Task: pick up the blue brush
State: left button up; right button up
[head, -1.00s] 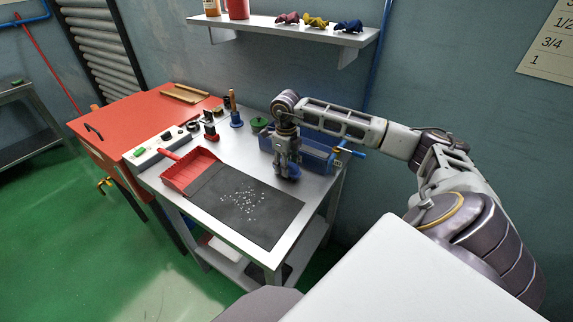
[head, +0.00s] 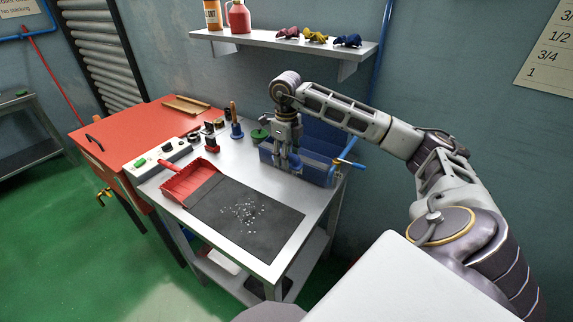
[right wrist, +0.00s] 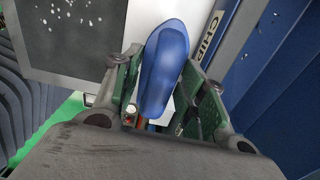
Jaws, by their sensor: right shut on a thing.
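The blue brush (right wrist: 165,68) shows in the right wrist view as a long rounded blue body between the two fingers. My right gripper (right wrist: 160,95) is shut on it. In the head view my right gripper (head: 289,160) points down just in front of the blue bin, above the right part of the bench. The brush is hard to tell from the blue bin there. Its lower end and any bristles are not clear. My left gripper is not in view.
The blue bin (head: 318,172) stands close behind my right gripper; its lettering (right wrist: 213,38) is partly cut off. A black mat (head: 270,200) with pale bits, a red dustpan (head: 188,185) and a green round thing (head: 259,136) are on the bench. A shelf (head: 270,46) hangs above.

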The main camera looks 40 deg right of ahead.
jog(key=shift+r, duration=0.6)
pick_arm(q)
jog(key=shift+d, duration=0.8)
